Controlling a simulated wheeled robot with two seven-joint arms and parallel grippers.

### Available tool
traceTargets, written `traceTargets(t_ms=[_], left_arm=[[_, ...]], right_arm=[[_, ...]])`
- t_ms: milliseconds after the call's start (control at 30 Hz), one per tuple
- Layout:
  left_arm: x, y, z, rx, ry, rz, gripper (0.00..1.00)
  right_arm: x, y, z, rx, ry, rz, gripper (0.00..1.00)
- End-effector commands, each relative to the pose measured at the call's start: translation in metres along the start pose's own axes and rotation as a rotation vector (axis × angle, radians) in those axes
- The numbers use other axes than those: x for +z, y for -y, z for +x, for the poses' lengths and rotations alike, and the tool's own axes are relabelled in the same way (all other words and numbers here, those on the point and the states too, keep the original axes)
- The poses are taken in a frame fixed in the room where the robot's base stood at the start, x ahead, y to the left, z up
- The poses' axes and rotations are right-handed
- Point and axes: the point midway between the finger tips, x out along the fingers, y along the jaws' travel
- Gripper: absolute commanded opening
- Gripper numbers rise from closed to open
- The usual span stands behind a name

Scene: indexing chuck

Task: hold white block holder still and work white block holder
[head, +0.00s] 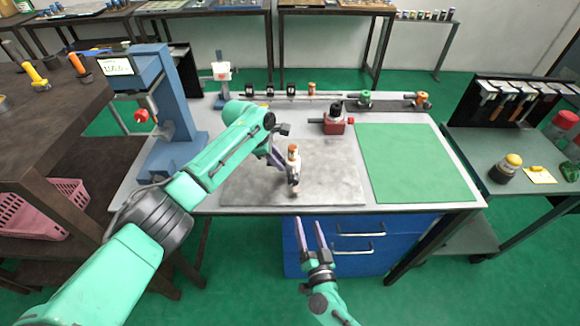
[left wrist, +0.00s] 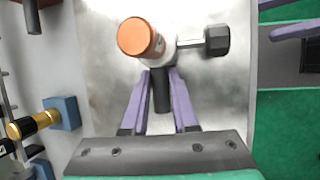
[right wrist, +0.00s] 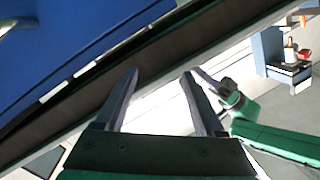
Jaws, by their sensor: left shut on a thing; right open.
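A small white holder with an orange round top (head: 293,156) stands over the grey metal plate, and I take it for the white block holder. In the left wrist view its orange top (left wrist: 138,37) is seen from above, with a black knob (left wrist: 216,40) sticking out to the right and a dark handle (left wrist: 161,92) pointing toward me. My left gripper (head: 284,165) is shut on that dark handle, one purple finger on each side. My right gripper (head: 310,226) is open and empty, in front of the bench's front edge; it also shows in the right wrist view (right wrist: 160,78).
The grey plate (head: 335,185) lies on the bench, with a green mat (head: 415,160) to its right. A red block device (head: 334,124) stands behind the plate. A blue press (head: 170,105) stands at the left. Blue drawers (head: 365,260) are below the bench's front edge.

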Motion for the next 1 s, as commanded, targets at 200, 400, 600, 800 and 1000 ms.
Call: traceTargets(t_ms=[200,400,600,800,1000], left_arm=[[-0.003,0.005,0.005,-0.014,-0.005,-0.003,0.0],[-0.003,0.005,0.004,-0.014,-0.005,-0.003,0.0],[-0.003,0.005,0.004,-0.014,-0.005,-0.003,0.0],[-0.003,0.005,0.004,-0.014,-0.005,-0.003,0.0],[-0.003,0.004,0.004,-0.013,-0.005,-0.003,0.0]], right_arm=[[-0.042,0.065,-0.008,0.039,-0.101,0.252,0.71],[-0.047,0.071,0.0,0.052,-0.105,0.287,0.71],[-0.051,0.069,0.034,0.05,-0.106,0.286,0.71],[-0.054,0.067,0.072,0.05,-0.105,0.286,0.71],[-0.056,0.064,0.101,0.051,-0.104,0.285,0.71]])
